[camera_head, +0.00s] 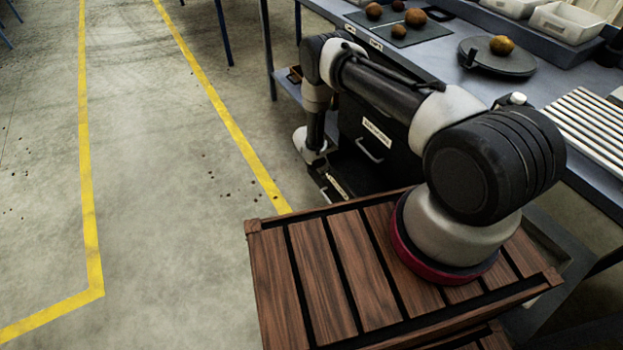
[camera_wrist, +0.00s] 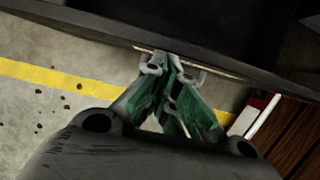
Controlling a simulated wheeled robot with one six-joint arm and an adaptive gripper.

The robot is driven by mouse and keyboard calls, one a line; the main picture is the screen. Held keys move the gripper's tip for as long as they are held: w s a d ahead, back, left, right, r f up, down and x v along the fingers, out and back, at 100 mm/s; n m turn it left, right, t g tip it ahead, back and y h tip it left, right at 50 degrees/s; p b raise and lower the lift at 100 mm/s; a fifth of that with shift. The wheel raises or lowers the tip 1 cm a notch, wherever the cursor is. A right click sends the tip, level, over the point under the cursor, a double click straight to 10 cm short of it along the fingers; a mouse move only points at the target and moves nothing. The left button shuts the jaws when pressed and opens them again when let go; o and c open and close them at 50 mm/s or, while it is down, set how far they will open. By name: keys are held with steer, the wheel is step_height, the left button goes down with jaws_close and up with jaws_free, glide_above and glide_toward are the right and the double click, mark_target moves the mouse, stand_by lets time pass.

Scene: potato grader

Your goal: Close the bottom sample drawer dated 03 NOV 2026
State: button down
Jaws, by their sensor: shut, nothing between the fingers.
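The black drawer cabinet (camera_head: 349,122) stands under the blue-grey table in the head view. Its upper front carries a white label and a bar handle. Below, the bottom drawer (camera_head: 338,186) sticks out, with a pale label strip on its front; I cannot read the date. My forearm and wrist hide part of it. In the wrist view my gripper (camera_wrist: 165,66) is shut and empty, its green fingers together. The fingertips are at the dark drawer front (camera_wrist: 95,28); I cannot tell if they touch it. In the head view the fingers cannot be made out.
The table (camera_head: 455,62) holds potatoes on a dark mat (camera_head: 412,33), a round scale (camera_head: 499,60) with a potato, and white trays (camera_head: 566,22). My slatted wooden base is in front of the cabinet. Open floor with yellow lines (camera_head: 230,125) lies to the left.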

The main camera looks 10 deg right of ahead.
steer(key=w+d, duration=0.3)
steer(key=d, duration=0.8)
steer(key=shift+w+d, duration=0.25)
steer(key=shift+d, duration=0.15)
